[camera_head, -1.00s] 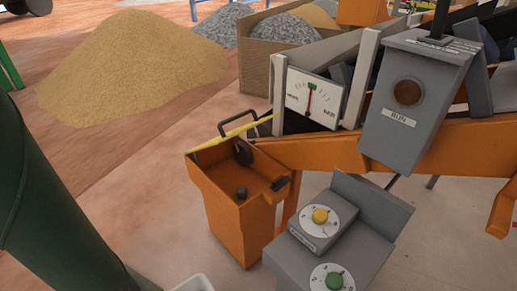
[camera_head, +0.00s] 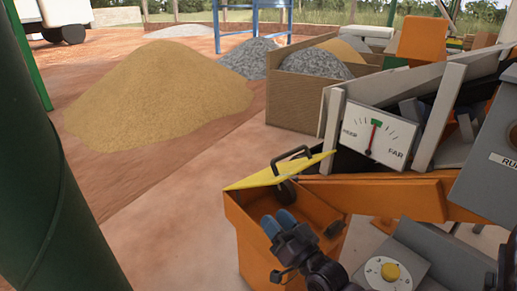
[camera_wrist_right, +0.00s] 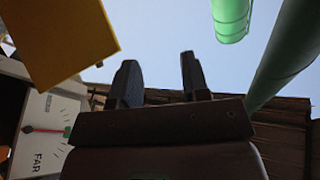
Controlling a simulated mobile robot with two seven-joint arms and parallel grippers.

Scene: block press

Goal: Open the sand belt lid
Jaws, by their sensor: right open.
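An orange box (camera_head: 255,238) stands in the lower middle of the head view. A yellow lid (camera_head: 262,178) with a black handle (camera_head: 292,160) shows above its far side, raised and tilted, seen nearly edge-on. The front part of the box top looks uncovered. My right gripper (camera_head: 277,223), with blue fingertips, is open and empty in front of the lid, over or just before the box opening. In the right wrist view, its two fingers (camera_wrist_right: 160,80) stand apart with nothing between them. A yellow panel (camera_wrist_right: 60,40) shows at upper left there. My left gripper is not in view.
A NEAR/FAR gauge (camera_head: 375,137) stands behind the box. A dark green pillar (camera_head: 40,190) fills the left. A sand pile (camera_head: 155,95) lies behind.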

